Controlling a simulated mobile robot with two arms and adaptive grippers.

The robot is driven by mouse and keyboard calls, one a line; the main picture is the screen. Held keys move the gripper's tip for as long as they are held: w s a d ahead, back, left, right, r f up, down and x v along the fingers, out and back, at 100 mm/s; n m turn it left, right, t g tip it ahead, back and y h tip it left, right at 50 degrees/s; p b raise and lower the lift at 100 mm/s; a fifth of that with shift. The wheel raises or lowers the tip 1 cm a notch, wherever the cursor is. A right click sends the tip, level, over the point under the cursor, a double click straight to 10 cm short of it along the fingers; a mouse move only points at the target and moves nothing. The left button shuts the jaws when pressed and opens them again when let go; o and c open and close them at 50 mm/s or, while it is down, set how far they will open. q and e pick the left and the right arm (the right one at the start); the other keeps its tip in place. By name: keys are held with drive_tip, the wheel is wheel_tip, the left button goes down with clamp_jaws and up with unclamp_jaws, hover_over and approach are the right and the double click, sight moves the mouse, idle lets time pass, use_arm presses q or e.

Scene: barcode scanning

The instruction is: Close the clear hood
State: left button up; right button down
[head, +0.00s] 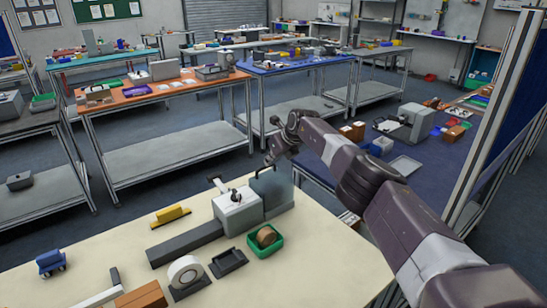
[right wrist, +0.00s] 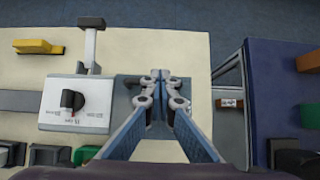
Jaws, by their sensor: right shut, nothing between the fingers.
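A small machine with a white body (head: 238,212) and a dark knob stands on the cream table. At its right end is the smoky clear hood (head: 275,192), above a dark grey base. The hood rises to about the top of the white body; its exact angle is hard to tell. My right gripper (head: 268,164) is at the hood's top edge; contact cannot be told. In the right wrist view, the shut, empty fingers (right wrist: 160,76) are over the hood area, right of the white body (right wrist: 76,105). My left gripper is not in view.
A dark bar (head: 185,244) extends left from the machine. In front are a green tray with a brown item (head: 267,236), a black tray (head: 228,262) and a tape roll (head: 185,271). A yellow-handled tool (head: 170,216) lies behind the bar. The table's right front is clear.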

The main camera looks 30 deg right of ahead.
drive_tip(key=shift+r, duration=0.25)
drive_tip(key=v, duration=1.1)
drive_tip(key=shift+s, duration=0.3)
drive_tip(key=shift+r, duration=0.1)
